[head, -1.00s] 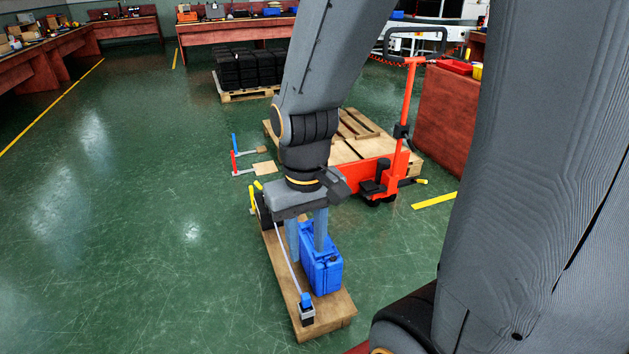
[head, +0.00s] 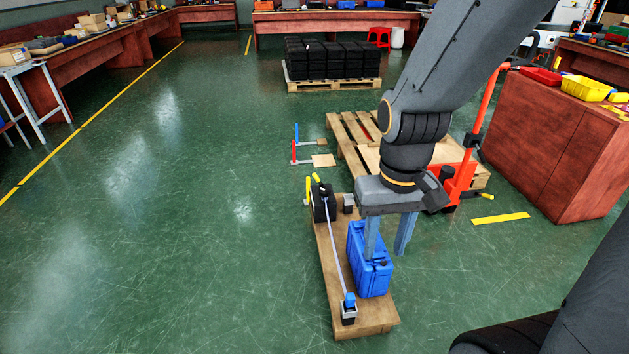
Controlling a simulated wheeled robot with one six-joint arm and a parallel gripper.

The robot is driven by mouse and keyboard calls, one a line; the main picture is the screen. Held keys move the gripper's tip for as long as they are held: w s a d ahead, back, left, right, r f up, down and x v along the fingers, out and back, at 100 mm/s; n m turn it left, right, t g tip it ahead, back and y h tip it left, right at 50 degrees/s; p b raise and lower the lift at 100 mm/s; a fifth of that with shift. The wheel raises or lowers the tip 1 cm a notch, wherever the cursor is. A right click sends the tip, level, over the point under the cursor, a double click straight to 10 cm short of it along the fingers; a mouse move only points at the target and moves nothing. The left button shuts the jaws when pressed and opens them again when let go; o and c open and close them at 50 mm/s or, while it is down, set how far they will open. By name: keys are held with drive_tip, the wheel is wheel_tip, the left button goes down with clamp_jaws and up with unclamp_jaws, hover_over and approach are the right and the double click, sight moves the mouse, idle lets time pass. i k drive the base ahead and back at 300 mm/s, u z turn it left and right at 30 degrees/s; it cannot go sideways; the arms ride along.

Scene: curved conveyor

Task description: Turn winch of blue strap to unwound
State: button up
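A wooden board (head: 375,325) lies on the floor at lower centre. A blue case (head: 370,270) stands on it. A pale thin strap (head: 337,250) runs along the board's left side, from a black round part (head: 322,207) at the far end to a small black block with a blue top (head: 349,303) at the near end. I cannot tell which part is the winch of the blue strap. My gripper (head: 389,238) points down with its two fingers apart and nothing visible between them. Its left finger overlaps the case in the picture; its right finger is right of it. Contact cannot be told.
Yellow handles (head: 308,190) stand by the board's far end. Red and blue uprights (head: 294,148) stand beyond it. A pallet (head: 352,138) and an orange pallet jack (head: 485,110) are behind my arm. A red-brown cabinet (head: 555,145) stands right. The floor at left is free.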

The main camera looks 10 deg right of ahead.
sight(324, 191)
drive_tip(key=z, duration=2.3)
drive_tip(key=i, duration=2.55)
drive_tip(key=u, duration=3.55)
drive_tip(key=i, duration=0.35)
